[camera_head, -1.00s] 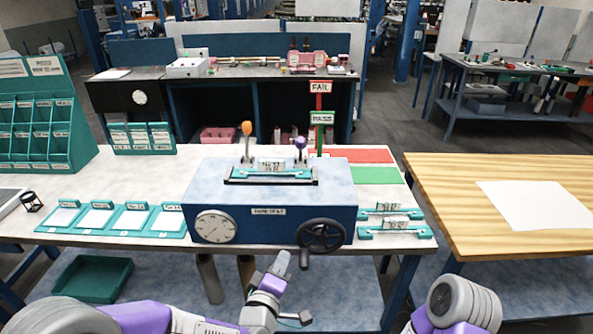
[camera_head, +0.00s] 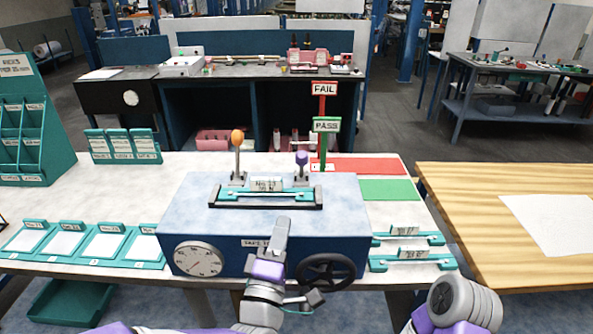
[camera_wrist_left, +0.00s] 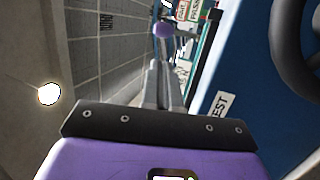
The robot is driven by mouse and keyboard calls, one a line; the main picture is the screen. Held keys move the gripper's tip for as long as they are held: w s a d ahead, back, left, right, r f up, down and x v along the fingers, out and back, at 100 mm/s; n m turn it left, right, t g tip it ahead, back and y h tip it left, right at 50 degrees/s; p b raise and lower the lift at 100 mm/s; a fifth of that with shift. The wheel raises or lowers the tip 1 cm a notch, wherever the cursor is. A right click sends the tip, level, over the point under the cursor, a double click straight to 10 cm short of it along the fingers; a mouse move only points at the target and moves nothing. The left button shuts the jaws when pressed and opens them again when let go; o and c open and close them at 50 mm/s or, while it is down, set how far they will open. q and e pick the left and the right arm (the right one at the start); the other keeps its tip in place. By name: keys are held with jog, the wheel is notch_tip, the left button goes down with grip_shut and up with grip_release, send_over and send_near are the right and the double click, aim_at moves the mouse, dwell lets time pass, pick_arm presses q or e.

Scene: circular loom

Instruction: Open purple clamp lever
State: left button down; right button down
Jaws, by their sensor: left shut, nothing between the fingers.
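The purple clamp lever (camera_head: 302,168) stands upright on top of the blue test box (camera_head: 350,190), at the right rear behind a teal strip fixture (camera_head: 265,194). Its purple knob (camera_wrist_left: 163,30) shows beyond my fingertips in the left wrist view. My left gripper (camera_head: 282,224) is shut and empty. My right gripper is out of view; only a right arm link shows at lower right.
An orange-knobbed lever (camera_head: 238,155) stands left of the purple one. A black handwheel (camera_head: 326,272) sticks out at the front right. PASS and FAIL signs (camera_head: 325,125) stand behind the purple lever. Teal card trays (camera_head: 105,245) lie left; teal strips (camera_head: 412,262) lie right.

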pick_arm(q)
send_near(299, 162)
jog(key=x, duration=0.5)
jog(key=shift+x, duration=0.95)
jog(key=shift+p, duration=0.4)
